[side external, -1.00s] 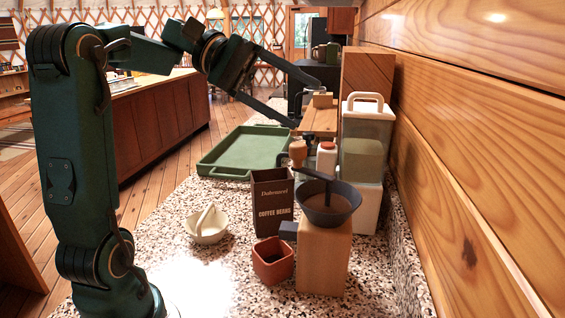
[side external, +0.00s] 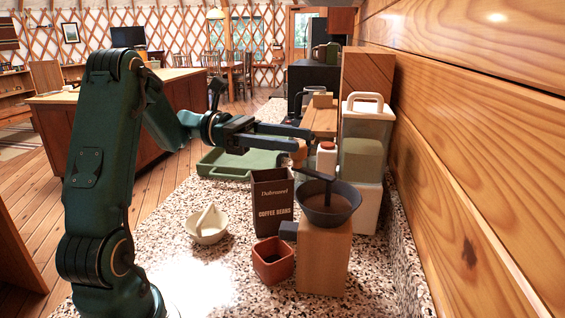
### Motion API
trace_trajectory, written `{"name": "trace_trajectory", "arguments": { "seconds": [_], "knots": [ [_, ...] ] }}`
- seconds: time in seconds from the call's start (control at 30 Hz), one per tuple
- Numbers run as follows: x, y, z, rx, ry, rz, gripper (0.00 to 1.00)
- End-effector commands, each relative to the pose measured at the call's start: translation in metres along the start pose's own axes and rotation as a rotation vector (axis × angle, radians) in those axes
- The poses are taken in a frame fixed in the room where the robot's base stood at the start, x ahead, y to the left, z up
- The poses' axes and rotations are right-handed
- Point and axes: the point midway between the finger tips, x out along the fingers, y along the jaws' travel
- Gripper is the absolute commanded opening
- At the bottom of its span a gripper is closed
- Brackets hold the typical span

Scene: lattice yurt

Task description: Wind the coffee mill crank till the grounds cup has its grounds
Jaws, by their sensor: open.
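The coffee mill (side external: 323,262) stands upright on the speckled counter, a wooden block with a dark bowl-shaped hopper (side external: 343,217) holding brown contents. Its dark crank (side external: 312,172) points left and back, ending in a wooden knob (side external: 299,152). My gripper (side external: 303,140) is open at the knob, its fingers level and pointing right; one finger partly covers the knob. I cannot tell whether they touch it. The reddish-brown grounds cup (side external: 273,270) sits at the mill's left, below its dark spout (side external: 288,231). Its inside looks dark; I cannot tell whether it holds grounds.
A dark coffee beans box (side external: 272,205) stands behind the cup. A white bowl-like holder (side external: 207,230) is to its left, a green tray (side external: 225,172) behind. A red-capped jar (side external: 326,160) and a clear lidded container (side external: 367,135) stand near the crank. A wooden wall bounds the right.

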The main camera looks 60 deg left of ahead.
Motion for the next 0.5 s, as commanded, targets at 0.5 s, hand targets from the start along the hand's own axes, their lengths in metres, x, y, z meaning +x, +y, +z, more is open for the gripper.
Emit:
{"name": "trace_trajectory", "arguments": {
  "seconds": [0.5],
  "knots": [
    [0.040, -0.001, -0.018, 0.002, 0.001, -0.005, 0.67]
  ]
}}
